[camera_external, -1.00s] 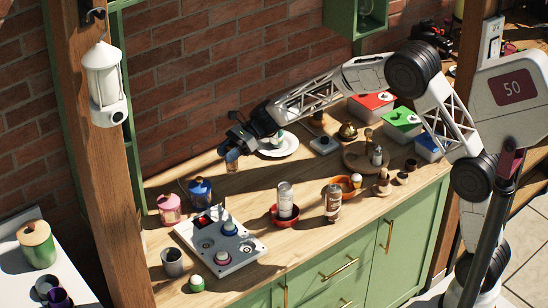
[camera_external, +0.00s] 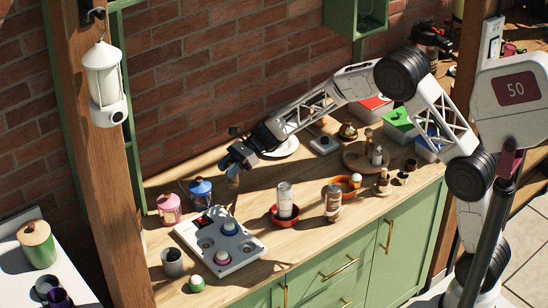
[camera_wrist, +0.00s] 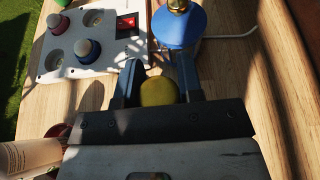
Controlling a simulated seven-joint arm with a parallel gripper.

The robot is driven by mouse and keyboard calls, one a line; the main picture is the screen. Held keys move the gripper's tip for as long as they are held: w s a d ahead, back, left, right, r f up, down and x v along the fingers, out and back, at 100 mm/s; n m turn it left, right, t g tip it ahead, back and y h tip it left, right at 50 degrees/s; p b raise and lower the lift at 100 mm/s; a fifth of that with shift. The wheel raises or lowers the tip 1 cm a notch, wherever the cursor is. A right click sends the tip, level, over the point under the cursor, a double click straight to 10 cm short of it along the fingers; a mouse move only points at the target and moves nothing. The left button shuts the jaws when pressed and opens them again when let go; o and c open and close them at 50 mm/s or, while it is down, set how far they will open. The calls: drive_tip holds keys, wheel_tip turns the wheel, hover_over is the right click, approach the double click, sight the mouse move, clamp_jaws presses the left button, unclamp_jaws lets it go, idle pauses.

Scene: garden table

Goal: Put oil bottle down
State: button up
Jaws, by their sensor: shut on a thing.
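My gripper (camera_external: 235,165) is over the back of the wooden counter, right of the blue pot. It is shut on the oil bottle, which shows as a small, dark bluish shape (camera_external: 233,172) below the fingers in the external view. In the wrist view a rounded yellow top (camera_wrist: 158,91) sits between the two blue-grey fingers. The rest of the bottle is hidden by my gripper. I cannot tell whether its base touches the counter.
The blue pot (camera_external: 200,190) stands close by, with a pink pot (camera_external: 170,209) to its left. A white panel (camera_external: 238,257) with knobs lies in front. A tall can (camera_external: 284,198) stands in a red bowl (camera_external: 284,220). Bare wood (camera_wrist: 235,100) shows right of my gripper.

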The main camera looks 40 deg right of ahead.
drive_tip(key=shift+f, duration=1.85)
drive_tip(key=shift+f, duration=0.1)
drive_tip(key=o, duration=1)
drive_tip(key=shift+c, duration=0.2)
drive_tip(key=shift+v, duration=0.95)
drive_tip(key=v, duration=1)
drive_tip(key=shift+d, duration=0.1)
